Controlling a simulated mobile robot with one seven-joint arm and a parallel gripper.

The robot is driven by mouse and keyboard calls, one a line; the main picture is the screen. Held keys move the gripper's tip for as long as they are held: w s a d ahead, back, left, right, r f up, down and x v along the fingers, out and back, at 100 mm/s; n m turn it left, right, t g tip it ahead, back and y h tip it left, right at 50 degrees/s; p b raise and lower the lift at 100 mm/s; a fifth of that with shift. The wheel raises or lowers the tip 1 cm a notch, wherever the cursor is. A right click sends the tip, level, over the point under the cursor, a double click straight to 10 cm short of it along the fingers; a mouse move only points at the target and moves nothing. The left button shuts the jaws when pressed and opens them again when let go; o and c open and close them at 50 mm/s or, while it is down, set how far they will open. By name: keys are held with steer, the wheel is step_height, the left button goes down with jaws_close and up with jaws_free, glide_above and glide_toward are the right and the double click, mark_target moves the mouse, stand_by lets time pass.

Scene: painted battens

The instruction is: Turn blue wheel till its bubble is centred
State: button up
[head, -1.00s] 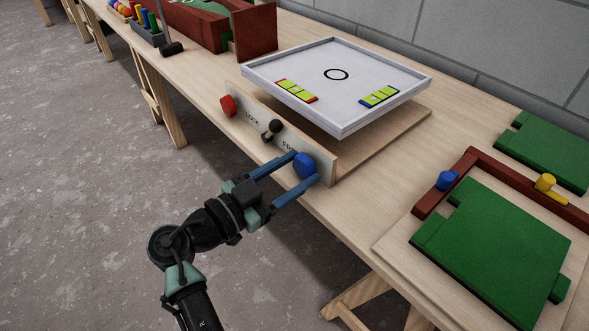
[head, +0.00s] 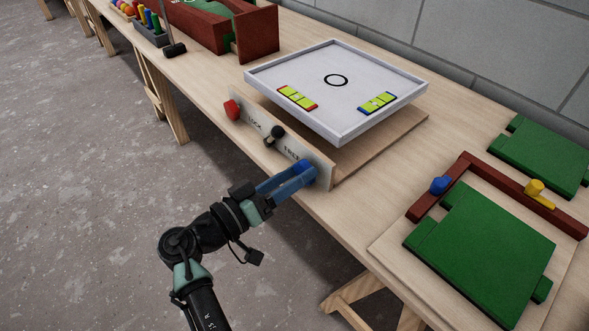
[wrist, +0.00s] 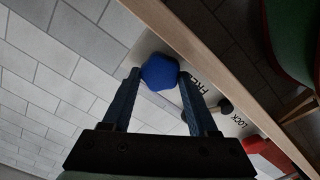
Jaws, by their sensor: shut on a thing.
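The blue wheel (head: 303,165) is on the right end of the upright front panel (head: 284,142); it shows as a faceted knob (wrist: 160,70) in the wrist view. My gripper (head: 307,173) is shut on it, with one finger (wrist: 133,85) on each side of the wheel in the wrist view. The white tray (head: 390,118) stands behind the panel, above a wooden base. On it are a blue-ended yellow-green level (head: 377,103) and a red-ended one (head: 297,97). A pale bubble seems near the middle of the blue-ended level; its exact place is too small to tell.
A black-knobbed lever (head: 275,136) sits between the wheel and a red wheel (head: 232,109), by LOCK and FREE lettering. Green blocks (head: 480,250) and a dark red bar with blue and yellow knobs lie right. The floor left is clear.

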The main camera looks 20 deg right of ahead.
steer(key=shift+n+p, duration=0.35)
steer(key=shift+n, duration=0.35)
steer(key=o, duration=1.4)
steer(key=shift+c, duration=0.2)
steer(key=p+v, duration=0.2)
steer(key=v, duration=1.1)
